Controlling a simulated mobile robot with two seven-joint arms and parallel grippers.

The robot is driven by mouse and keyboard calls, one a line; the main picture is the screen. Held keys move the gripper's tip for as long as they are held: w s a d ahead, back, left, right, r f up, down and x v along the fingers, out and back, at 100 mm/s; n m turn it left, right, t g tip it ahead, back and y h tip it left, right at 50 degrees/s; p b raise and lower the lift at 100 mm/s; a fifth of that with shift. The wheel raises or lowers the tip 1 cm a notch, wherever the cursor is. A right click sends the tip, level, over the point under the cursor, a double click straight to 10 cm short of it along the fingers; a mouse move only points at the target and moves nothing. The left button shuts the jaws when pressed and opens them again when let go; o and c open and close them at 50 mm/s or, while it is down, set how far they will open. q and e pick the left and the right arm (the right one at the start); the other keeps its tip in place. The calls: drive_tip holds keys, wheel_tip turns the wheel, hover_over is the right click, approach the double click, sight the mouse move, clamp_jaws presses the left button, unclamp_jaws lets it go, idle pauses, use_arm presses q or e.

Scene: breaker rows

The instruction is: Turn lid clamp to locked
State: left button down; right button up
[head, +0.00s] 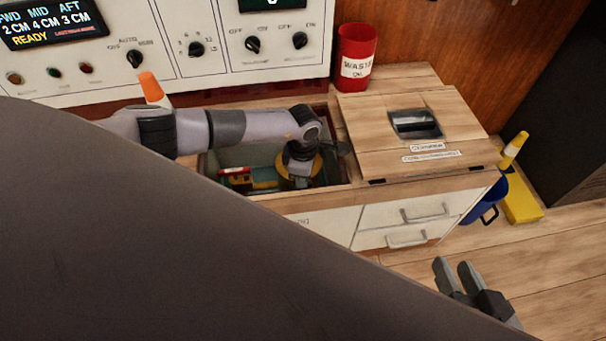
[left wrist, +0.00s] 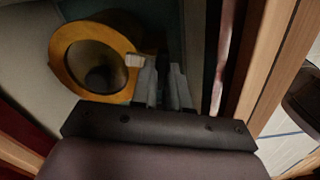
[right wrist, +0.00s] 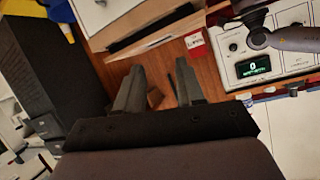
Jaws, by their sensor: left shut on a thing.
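A yellow ring-shaped part (head: 318,167) with a dark round opening sits in the open recess of the counter. It shows larger in the left wrist view (left wrist: 68,45), with a pale tab at its right edge. My left gripper (head: 298,175) reaches down into the recess. Its fingers (left wrist: 162,75) are close together at the ring's rim by the tab, shut on the ring; the exact contact is hard to see. No part is clearly readable as the lid clamp. My right gripper (head: 455,265) is open and empty above the floor, its fingers apart in the right wrist view (right wrist: 158,75).
Red and green items (head: 237,178) lie left in the recess. A wooden lid (head: 370,115) with a black recessed handle lies right of it. A red waste bin (head: 356,55) stands behind. The control panel (head: 215,65) bounds the back. A blue bucket (head: 487,205) stands beside the cabinet.

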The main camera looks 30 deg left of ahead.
use_arm(q)
drive_tip(key=n, duration=0.2)
drive_tip(key=shift+r+n+p, duration=0.1)
drive_tip(key=shift+n+p, duration=0.3)
drive_tip(key=shift+n, duration=0.5)
use_arm(e)
drive_tip(key=shift+s+d+h, duration=0.25)
drive_tip(key=shift+d+h, duration=0.05)
drive_tip(key=shift+d, duration=0.35)
use_arm(q)
drive_tip(key=c, duration=1.1)
unclamp_jaws()
use_arm(e)
drive_tip(key=shift+w+r, duration=0.1)
use_arm(q)
drive_tip(key=shift+r+p, duration=0.2)
drive_tip(key=shift+p, duration=0.1)
wheel_tip(320, 180, up, 7)
drive_tip(key=p, duration=0.2)
drive_tip(key=shift+f+p, duration=0.2)
drive_tip(key=shift+p, duration=0.15)
use_arm(e)
drive_tip(key=shift+s+d+r+n+h, duration=0.2)
drive_tip(key=shift+s+d+h, duration=0.1)
drive_tip(key=shift+d, duration=0.25)
drive_tip(key=shift+s+d+r+n+h, duration=0.1)
drive_tip(key=shift+s+d+n+h, duration=0.15)
drive_tip(key=shift+d, duration=0.25)
